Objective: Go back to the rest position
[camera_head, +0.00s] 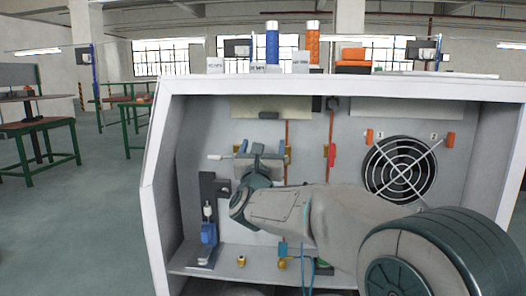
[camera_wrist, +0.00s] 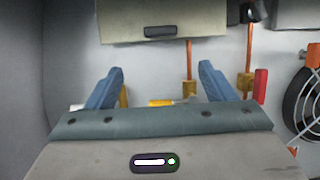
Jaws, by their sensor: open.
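My gripper (camera_wrist: 160,90) is open, with its two blue fingers apart in the wrist view. Nothing shows clamped between them. In the head view my gripper (camera_head: 262,150) is inside the white-framed cabinet, in front of its back panel, with my arm reaching in from the lower right. A yellow-orange fitting (camera_wrist: 160,102) shows between the fingers in the wrist view, partly hidden by my gripper's body. I cannot tell whether the fingers touch it.
The cabinet frame (camera_head: 152,175) stands close around my arm. A round fan grille (camera_head: 400,168) is at the right. A dark post with a blue part (camera_head: 208,232) stands at the lower left. A red valve handle (camera_head: 332,154) is on a copper pipe. Bottles and boxes stand on top.

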